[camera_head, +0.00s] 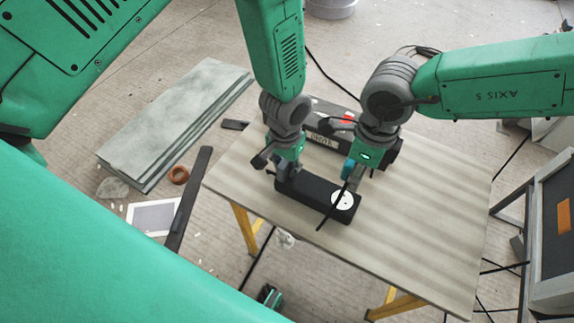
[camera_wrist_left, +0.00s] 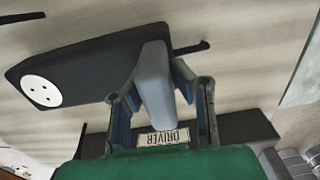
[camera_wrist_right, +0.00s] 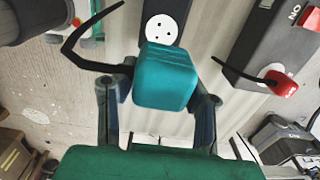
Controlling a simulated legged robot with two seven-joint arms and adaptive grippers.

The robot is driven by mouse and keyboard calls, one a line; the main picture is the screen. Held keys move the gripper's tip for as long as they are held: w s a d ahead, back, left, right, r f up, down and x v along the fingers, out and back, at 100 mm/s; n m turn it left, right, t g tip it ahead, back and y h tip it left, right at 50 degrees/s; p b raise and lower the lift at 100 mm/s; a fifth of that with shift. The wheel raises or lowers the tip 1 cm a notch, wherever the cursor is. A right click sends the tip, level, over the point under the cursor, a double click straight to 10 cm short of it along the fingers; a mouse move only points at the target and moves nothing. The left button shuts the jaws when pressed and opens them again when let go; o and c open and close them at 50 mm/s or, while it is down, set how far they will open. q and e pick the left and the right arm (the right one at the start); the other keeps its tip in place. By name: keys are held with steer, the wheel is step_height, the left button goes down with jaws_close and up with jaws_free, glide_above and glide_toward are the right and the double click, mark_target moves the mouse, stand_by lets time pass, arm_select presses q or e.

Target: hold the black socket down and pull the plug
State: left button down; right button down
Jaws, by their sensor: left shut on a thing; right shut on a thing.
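The black socket (camera_head: 310,193) lies on the table. It is a long dark block with a round white outlet face (camera_head: 343,200) near its right end. My left gripper (camera_head: 277,168) is at the socket's left end, shut on a grey upright block (camera_wrist_left: 155,85) that appears to rise from the socket. My right gripper (camera_head: 354,174) is shut on the teal plug (camera_wrist_right: 166,77), with a black cable (camera_wrist_right: 78,52) beside it. In the right wrist view the outlet face (camera_wrist_right: 160,30) shows open holes, and the plug looks apart from it.
A dark box with a red switch (camera_head: 321,118) stands behind on the wooden table (camera_head: 425,215). The table's right side is clear. Grey slabs (camera_head: 175,110) lie on the floor at left; a cabinet (camera_head: 550,230) stands right.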

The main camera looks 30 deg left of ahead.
arm_select(q)
steer(key=shift+a, duration=0.1)
arm_select(e)
steer(key=shift+a+r, duration=0.1)
steer(key=shift+r, duration=0.1)
arm_select(q)
steer(key=c, duration=1.3)
jaws_free()
steer(key=shift+r, duration=0.1)
step_height(320, 180, up, 12)
steer(key=shift+f, duration=0.1)
